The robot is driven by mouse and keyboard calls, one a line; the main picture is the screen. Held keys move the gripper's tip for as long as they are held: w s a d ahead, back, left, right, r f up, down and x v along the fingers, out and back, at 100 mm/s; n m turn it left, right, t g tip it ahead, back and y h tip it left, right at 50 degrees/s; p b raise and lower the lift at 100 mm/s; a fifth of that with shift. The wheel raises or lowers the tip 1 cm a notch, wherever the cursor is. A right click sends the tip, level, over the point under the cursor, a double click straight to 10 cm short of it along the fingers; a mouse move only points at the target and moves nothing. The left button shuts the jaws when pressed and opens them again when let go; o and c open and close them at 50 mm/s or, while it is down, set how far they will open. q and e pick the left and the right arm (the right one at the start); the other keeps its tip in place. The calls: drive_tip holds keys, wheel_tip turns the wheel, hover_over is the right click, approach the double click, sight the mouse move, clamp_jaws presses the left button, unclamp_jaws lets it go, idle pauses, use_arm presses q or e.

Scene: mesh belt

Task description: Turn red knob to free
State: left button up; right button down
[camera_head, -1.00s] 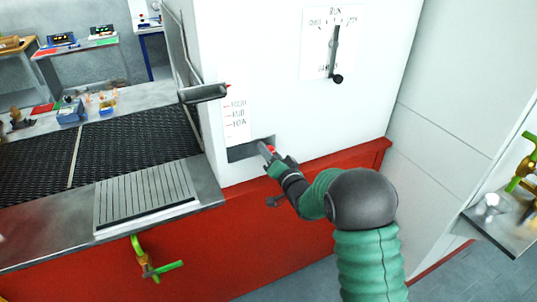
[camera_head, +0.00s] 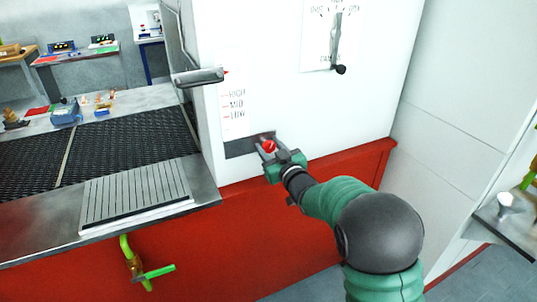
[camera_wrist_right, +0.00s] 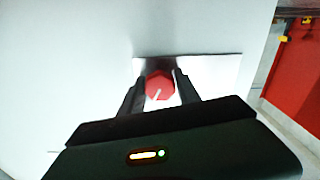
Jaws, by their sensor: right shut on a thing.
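The red knob (camera_head: 269,146) sits on a dark plate low on the white machine front. It also shows in the right wrist view (camera_wrist_right: 159,85), with a pale pointer line on its face slanting down and slightly left. My right gripper (camera_head: 268,147) reaches it from the lower right. In the wrist view its two dark fingers (camera_wrist_right: 158,90) stand on either side of the knob, shut on it. Any lettering around the knob is too small or hidden to read. My left gripper is not in view.
A label with HIGH, MID and LOW (camera_head: 233,108) is above the knob. A lever dial (camera_head: 335,40) is higher on the right. A grey handle bar (camera_head: 198,77) juts out at the left, beside the dark mesh belt (camera_head: 110,142). A green-handled valve (camera_head: 140,265) is below.

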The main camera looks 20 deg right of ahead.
drive_tip(key=n+b, duration=0.1)
drive_tip(key=n, duration=0.1)
drive_tip(key=f+n+b, duration=0.1)
drive_tip(key=n+b, duration=0.1)
drive_tip(key=shift+r+n+b, duration=0.15)
drive_tip(key=shift+n+b, duration=0.4)
drive_tip(key=shift+n, duration=0.25)
drive_tip(key=c, duration=1.2)
unclamp_jaws()
drive_tip(key=shift+c, duration=0.2)
drive_tip(key=o, duration=0.4)
drive_tip(key=shift+r, duration=0.15)
drive_tip(key=shift+r, duration=0.1)
drive_tip(key=s, duration=1.6)
drive_tip(key=shift+s, duration=0.4)
